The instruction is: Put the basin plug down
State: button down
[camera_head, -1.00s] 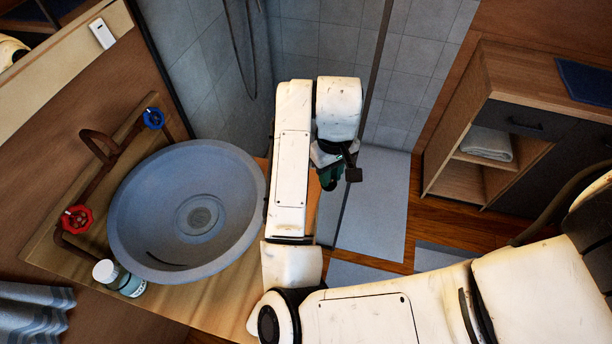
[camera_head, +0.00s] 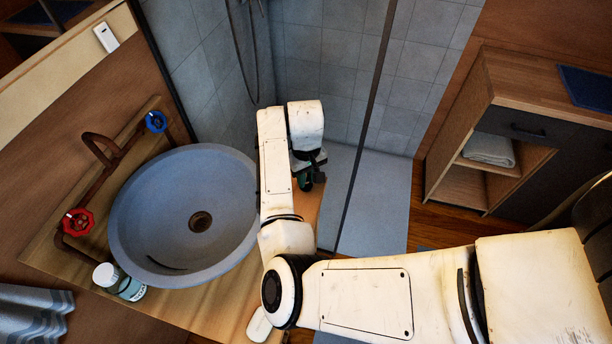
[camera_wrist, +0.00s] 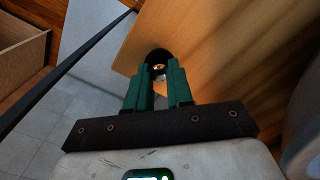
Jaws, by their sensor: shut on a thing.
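The basin plug (camera_wrist: 158,56), a dark round piece with a brassy middle, shows at the fingertips in the wrist view. My gripper (camera_wrist: 159,74) has green fingers and is shut on the plug, whose lower part the fingers hide. Behind it lies the wooden countertop (camera_wrist: 205,50); I cannot tell whether the plug touches it. In the head view my gripper (camera_head: 308,180) is right of the basin, near the counter's right edge, and the plug cannot be made out. The grey basin (camera_head: 150,225) has a dark open drain (camera_head: 200,221).
A red tap handle (camera_head: 77,221), a blue one (camera_head: 156,121) and a jar (camera_head: 118,281) stand around the basin. A white oval piece (camera_head: 260,325) lies on the front counter. A dark vertical shower edge (camera_head: 372,105) is right of my gripper.

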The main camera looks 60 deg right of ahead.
jog(key=shift+f, duration=0.4)
jog(key=shift+f, duration=0.1)
jog(key=c, duration=1)
grip_release()
notch_tip(320, 180, up, 12)
jog(key=b, duration=0.1)
jog(key=s+d+h, duration=0.3)
jog(key=s+d, duration=0.1)
jog(key=d, duration=0.1)
jog(key=s+a+f+n+y, duration=0.1)
jog(key=s+a+f+n, duration=0.1)
jog(key=s+a+f, duration=0.3)
jog(key=s+a+f+n+t+y, duration=0.1)
jog(key=s+a+f+n, duration=0.1)
jog(key=s+a+f, duration=0.4)
jog(key=s+a, duration=0.5)
jog(key=a, duration=0.2)
jog(key=shift+a+y, duration=0.15)
jog(key=shift+y, duration=0.25)
